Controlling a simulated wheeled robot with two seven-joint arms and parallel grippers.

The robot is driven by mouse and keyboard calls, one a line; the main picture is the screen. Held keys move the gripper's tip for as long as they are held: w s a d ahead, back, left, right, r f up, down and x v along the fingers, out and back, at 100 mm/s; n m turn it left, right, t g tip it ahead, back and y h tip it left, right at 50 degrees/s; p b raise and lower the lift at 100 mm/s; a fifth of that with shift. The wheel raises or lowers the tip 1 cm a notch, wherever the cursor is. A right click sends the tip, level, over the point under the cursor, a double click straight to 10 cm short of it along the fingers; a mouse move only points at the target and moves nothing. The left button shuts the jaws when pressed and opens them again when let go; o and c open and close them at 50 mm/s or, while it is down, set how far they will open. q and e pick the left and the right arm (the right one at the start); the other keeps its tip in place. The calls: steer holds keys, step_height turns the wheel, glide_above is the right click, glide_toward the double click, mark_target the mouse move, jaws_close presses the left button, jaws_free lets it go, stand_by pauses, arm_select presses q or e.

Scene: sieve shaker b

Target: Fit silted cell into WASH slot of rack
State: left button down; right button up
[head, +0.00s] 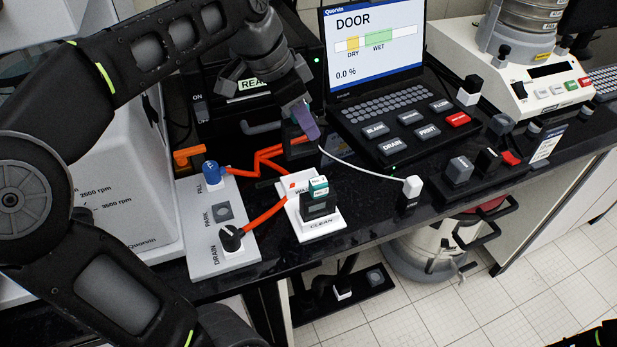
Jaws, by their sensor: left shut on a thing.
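My left gripper (304,118) reaches down in front of the dark instrument marked "REA...". It is shut on a small purple-grey piece (308,126); fingers and shadow hide much of it, so I cannot tell its full shape. The white rack (322,228) stands below it on the black bench. The rack's front label reads "CLEAN"; the label behind is partly covered and starts with "WA". A dark block with a window (320,205) and a teal-and-white labelled piece (318,187) stand in the rack.
A grey plate (222,255) marked FILL, PARK and DRAIN lies left of the rack, with orange hoses (262,217). A thin white cable (365,171) runs to a white plug (412,186). The screen (372,45) reads DOOR, 0.0 %. A button panel lies right.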

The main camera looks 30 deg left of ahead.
mark_target(306, 147)
arm_select(q)
steer(key=shift+f, duration=0.1)
steer(key=shift+f, duration=3.05)
steer(key=shift+f, duration=1.85)
steer(key=shift+f, duration=0.15)
steer(key=c, duration=1.2)
jaws_free()
steer(key=shift+o, duration=0.2)
